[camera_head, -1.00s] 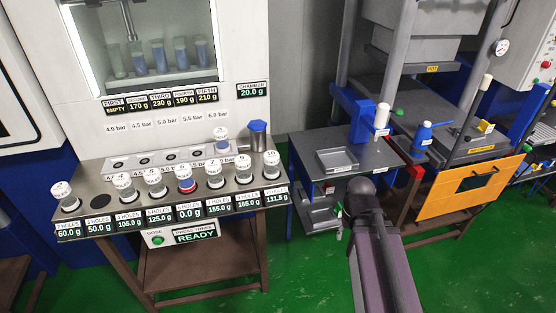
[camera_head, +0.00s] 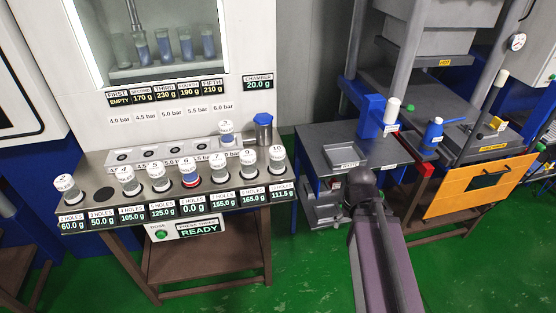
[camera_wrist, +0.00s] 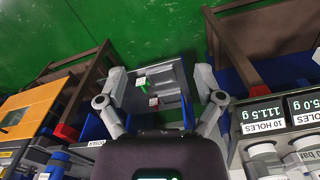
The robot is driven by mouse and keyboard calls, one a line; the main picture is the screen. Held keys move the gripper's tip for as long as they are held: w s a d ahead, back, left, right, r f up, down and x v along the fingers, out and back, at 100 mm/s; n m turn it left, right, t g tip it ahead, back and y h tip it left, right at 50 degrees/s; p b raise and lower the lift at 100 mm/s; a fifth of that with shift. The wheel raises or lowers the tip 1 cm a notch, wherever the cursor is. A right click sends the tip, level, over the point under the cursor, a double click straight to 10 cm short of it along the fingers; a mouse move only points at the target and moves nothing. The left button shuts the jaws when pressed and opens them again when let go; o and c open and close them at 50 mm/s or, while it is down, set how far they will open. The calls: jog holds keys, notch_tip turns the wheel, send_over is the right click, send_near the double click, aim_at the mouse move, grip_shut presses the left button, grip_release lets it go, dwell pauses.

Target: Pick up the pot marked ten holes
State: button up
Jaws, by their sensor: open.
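The pot marked 10 (camera_head: 277,160) stands upright at the right end of the front row on the metal bench, above the label reading 111.5 g. It has a white lid and a clear body. In the wrist view, the "10 HOLES" label shows at the right, with a white-lidded pot (camera_wrist: 263,158) beside it, partly cut off by the frame edge. My gripper (camera_wrist: 161,78) is open and empty, its two fingers spread. It is left of the pot in the wrist view and apart from it. In the head view my arm hides the gripper.
Several similar pots stand left of it, the nearest marked 9 (camera_head: 248,164). Another pot (camera_head: 227,135) stands on the rear rack, near a blue-capped container (camera_head: 263,130). A grey side table (camera_head: 378,152) with a tray (camera_head: 344,156) stands right of the bench, across a gap.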

jog(key=w+n, duration=0.1)
jog(key=n+t+h, duration=0.9)
jog(key=n+h, duration=0.1)
jog(key=n, duration=1.5)
send_near(275, 150)
jog(key=v, duration=0.3)
jog(key=shift+s+a+r+p, duration=0.1)
jog(key=shift+s+a+p, duration=0.05)
jog(key=shift+s+p, duration=0.15)
jog(key=shift+w, duration=0.15)
jog(key=b+x, duration=0.3)
jog(key=x, duration=0.4)
jog(key=shift+f, duration=0.2)
jog(key=shift+x, duration=0.75)
